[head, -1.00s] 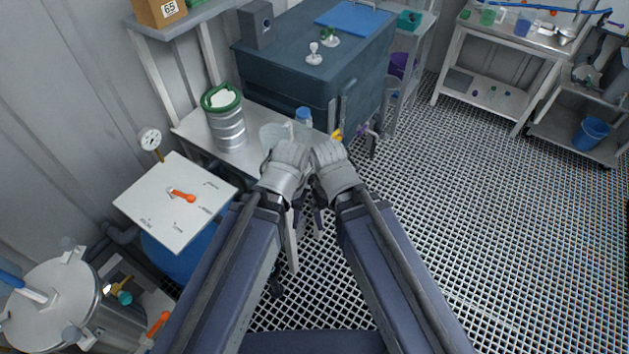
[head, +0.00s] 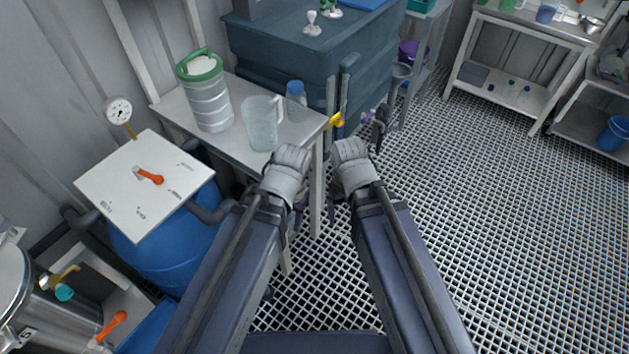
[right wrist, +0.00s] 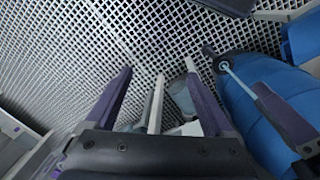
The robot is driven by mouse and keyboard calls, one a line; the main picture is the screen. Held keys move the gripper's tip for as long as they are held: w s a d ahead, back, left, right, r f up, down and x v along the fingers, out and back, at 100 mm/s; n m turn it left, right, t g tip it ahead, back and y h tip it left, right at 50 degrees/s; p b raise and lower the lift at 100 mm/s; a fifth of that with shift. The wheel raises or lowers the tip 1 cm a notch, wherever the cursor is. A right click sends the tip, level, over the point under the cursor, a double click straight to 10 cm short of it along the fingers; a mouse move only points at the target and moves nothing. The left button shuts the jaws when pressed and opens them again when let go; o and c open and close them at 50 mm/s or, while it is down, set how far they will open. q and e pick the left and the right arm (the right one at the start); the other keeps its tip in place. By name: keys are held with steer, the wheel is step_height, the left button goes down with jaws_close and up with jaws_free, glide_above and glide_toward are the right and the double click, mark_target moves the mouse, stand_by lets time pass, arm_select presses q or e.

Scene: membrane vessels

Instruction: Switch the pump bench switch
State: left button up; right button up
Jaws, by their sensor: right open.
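A white square panel (head: 112,205) with an orange-handled rotary switch (head: 148,176) stands at the left in the head view, above a blue barrel. The handle points right and slightly down; its labels are too small to read. I cannot tell whether this is the pump bench switch. My right gripper (right wrist: 158,82) is open and empty over the grated floor in the right wrist view. In the head view, its grey wrist is right of the steel table, well away from the panel. My left arm's grey wrist (head: 286,172) is between them; its fingers are mostly hidden.
A steel table (head: 235,142) holds a green-lidded canister (head: 206,95), a clear jug (head: 262,122) and a blue-capped bottle (head: 296,101). A dark tank (head: 285,65) stands behind. A gauge (head: 119,110) rises behind the panel. Grated floor at right is open.

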steer(key=w+d+f+m+y+b, duration=0.1)
steer(key=w+d+f+b, duration=0.1)
steer(key=f+b, duration=0.95)
steer(key=w+d+f+b, duration=0.2)
steer(key=f+b, duration=0.8)
steer(key=f, duration=0.2)
steer(key=t+y+b, duration=1.1)
steer(key=y, duration=0.3)
glide_toward(311, 169)
steer(key=x, duration=0.2)
steer(key=shift+r+x, duration=0.1)
steer(key=shift+x, duration=1.75)
steer(key=shift+r+x, duration=0.15)
steer(key=shift+x, duration=1.7)
steer(key=shift+s, duration=0.1)
